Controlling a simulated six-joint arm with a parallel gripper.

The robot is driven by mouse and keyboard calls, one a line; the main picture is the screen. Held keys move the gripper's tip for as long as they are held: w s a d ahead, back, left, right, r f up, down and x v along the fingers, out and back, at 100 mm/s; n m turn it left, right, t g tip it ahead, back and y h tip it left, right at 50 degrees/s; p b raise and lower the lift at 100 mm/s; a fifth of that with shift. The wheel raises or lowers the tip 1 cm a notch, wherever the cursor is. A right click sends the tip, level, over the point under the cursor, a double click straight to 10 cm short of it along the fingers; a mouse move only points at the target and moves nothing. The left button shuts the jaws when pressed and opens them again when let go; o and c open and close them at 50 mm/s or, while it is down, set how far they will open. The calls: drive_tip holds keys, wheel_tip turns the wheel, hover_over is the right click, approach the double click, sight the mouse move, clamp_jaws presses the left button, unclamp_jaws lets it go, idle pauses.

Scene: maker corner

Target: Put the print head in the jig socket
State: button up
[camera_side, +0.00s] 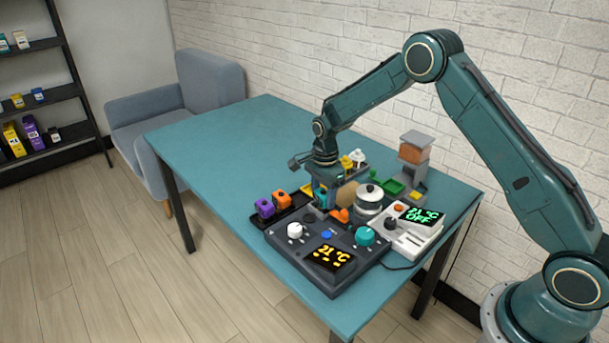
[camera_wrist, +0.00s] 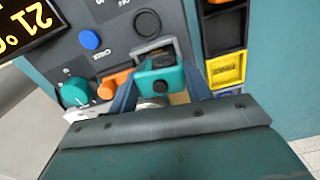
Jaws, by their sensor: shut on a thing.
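My gripper (camera_wrist: 160,84) is shut on a teal block with a black round spot, which I take to be the print head (camera_wrist: 163,86). The block sits between the two blue fingers, with a dark and grey part at its far side. In the side view my gripper (camera_side: 322,197) points down over the table, behind the dark control console.
A dark console (camera_side: 283,246) with knobs and a display stands in front. Purple (camera_side: 265,207) and orange (camera_side: 281,198) blocks sit in a black tray to its left. A silver pot (camera_side: 369,200) and white device (camera_side: 422,234) stand close on the right. The table's left half is clear.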

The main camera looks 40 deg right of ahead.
drive_tip(key=shift+f, duration=0.15)
drive_tip(key=o, duration=1.1)
drive_tip(key=shift+r, duration=3.5)
drive_tip(key=shift+r, duration=0.15)
